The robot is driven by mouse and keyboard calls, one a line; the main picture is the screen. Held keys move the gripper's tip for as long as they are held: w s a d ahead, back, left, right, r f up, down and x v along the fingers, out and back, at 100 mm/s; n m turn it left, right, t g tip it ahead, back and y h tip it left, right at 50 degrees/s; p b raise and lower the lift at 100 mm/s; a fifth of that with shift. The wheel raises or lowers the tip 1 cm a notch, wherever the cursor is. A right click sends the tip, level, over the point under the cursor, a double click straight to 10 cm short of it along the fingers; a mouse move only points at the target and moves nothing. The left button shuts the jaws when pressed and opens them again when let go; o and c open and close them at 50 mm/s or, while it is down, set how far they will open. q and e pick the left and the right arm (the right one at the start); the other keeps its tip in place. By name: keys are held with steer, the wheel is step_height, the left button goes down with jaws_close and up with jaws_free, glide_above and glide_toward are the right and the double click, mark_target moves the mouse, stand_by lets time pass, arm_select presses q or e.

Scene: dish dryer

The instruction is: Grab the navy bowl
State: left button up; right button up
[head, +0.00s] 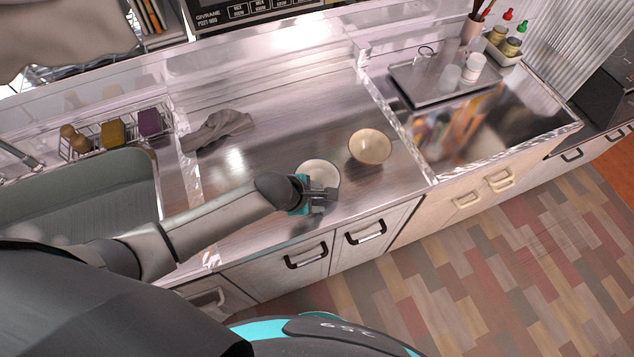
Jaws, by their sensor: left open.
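Two bowls stand on the metal counter. The nearer bowl (319,171) has a pale inside and a thin dark rim; it looks like the navy one, though little of its outside shows. My left gripper (326,195) is open at this bowl's near edge and covers part of it. I cannot tell whether the fingers touch the rim or straddle it. The other bowl (370,147), cream inside with a tan rim, stands just to the right and farther back. My right gripper is not in view.
A grey cloth (218,130) lies at the back left of the counter. A sink (85,185) and a wire rack (115,133) with sponges and a brush are at the left. A tray (425,88) with cups is at the back right. The counter behind the bowls is clear.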

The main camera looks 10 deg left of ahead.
arm_select(q)
steer(key=shift+c, duration=0.3)
steer(key=c, duration=0.7)
jaws_close()
steer(key=shift+s, duration=0.15)
